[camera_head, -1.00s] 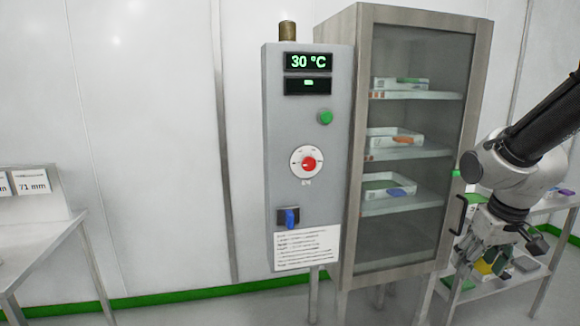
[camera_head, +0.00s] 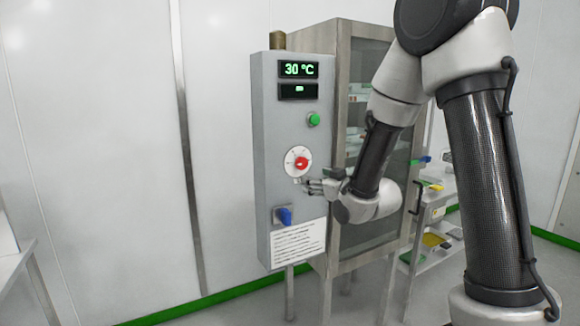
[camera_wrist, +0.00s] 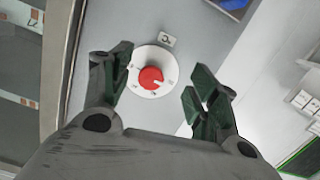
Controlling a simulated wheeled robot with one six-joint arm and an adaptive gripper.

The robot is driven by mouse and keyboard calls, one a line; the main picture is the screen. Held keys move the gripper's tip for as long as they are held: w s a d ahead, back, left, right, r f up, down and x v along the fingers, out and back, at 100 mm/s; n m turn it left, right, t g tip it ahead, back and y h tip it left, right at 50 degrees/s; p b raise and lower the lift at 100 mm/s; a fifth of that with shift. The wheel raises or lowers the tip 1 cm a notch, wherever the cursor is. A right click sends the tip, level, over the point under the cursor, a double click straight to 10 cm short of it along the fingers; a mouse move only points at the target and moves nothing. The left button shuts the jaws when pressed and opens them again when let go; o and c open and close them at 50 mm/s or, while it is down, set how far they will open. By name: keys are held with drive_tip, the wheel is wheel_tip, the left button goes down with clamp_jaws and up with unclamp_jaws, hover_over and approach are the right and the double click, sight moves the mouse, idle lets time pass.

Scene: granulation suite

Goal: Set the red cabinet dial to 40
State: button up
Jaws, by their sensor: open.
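The red dial (camera_head: 302,162) sits on a round white scale plate (camera_head: 291,153) on the front of the grey control box (camera_head: 262,200). The display (camera_head: 299,69) at the top of the box reads 30 °C. My gripper (camera_head: 308,186) is just below and to the right of the dial in the head view. In the wrist view the red dial (camera_wrist: 150,78) lies between the two open fingers of my gripper (camera_wrist: 158,95), apart from both. The scale marks are too small to read.
A green button (camera_head: 314,120) is above the dial and a blue switch (camera_head: 284,215) is below it. A glass-fronted cabinet (camera_head: 331,75) stands to the right, partly hidden by my arm. A shelf cart (camera_head: 440,262) with several items is behind it.

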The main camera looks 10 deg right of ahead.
sight(303, 163)
drive_tip(key=shift+t+y, duration=0.4)
drive_tip(key=shift+t, duration=0.4)
drive_tip(key=w+a+r, duration=0.1)
drive_tip(key=w, duration=0.1)
drive_tip(key=w+r, duration=0.1)
drive_tip(key=w, duration=0.2)
drive_tip(key=w+a+r, duration=0.1)
drive_tip(key=w, duration=0.1)
drive_tip(key=shift+w+a+r, duration=0.15)
drive_tip(key=shift+w+a, duration=0.15)
drive_tip(key=c, duration=1)
